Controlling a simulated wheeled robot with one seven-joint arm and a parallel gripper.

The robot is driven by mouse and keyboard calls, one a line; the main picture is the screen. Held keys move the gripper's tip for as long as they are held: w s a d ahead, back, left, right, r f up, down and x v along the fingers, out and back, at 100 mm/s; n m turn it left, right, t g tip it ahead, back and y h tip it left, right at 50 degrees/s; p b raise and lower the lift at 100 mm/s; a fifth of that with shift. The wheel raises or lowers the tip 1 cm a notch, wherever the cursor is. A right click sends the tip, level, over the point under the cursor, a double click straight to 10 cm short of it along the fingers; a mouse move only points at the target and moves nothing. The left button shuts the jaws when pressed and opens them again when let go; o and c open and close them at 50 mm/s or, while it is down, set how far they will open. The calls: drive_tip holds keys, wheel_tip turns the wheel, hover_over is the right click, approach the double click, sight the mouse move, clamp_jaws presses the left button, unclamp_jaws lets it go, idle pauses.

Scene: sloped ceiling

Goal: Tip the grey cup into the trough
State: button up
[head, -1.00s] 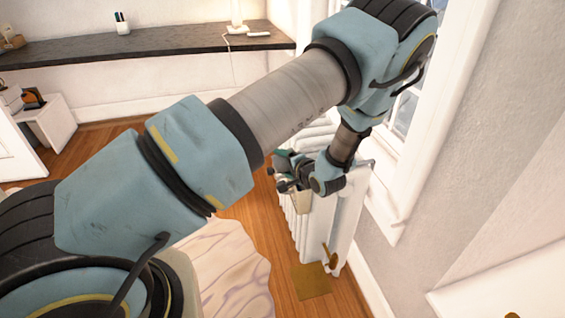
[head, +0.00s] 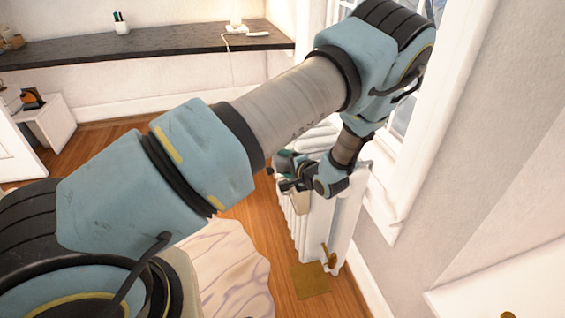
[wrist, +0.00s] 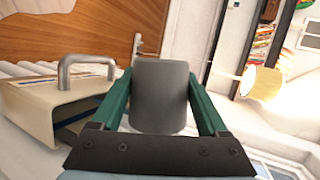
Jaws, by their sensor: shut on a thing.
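The grey cup (wrist: 160,95) is a plain, dull grey vessel between the two green fingers of my gripper (wrist: 160,100) in the wrist view. The gripper is shut on it. The beige trough (wrist: 35,106) with a grey metal hook is just left of the gripper in the wrist view, its dark opening facing the cup side. In the head view the trough (head: 302,203) hangs at the radiator, below my gripper (head: 283,172). The cup is too small and covered to make out there. I cannot tell whether anything is in the cup.
The white radiator (head: 343,222) stands below the window (head: 408,105), close to my wrist. A dark shelf (head: 160,48) runs along the back wall.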

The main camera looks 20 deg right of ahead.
drive_tip(key=shift+d+r+m+y+p, duration=0.4)
drive_tip(key=shift+m+y+p, duration=0.2)
drive_tip(key=shift+m, duration=0.2)
drive_tip(key=shift+s+d+r+m+t+y, duration=0.1)
drive_tip(key=shift+d+r+m+t+y, duration=0.4)
drive_tip(key=shift+m+t, duration=0.3)
idle(1.4)
idle(2.5)
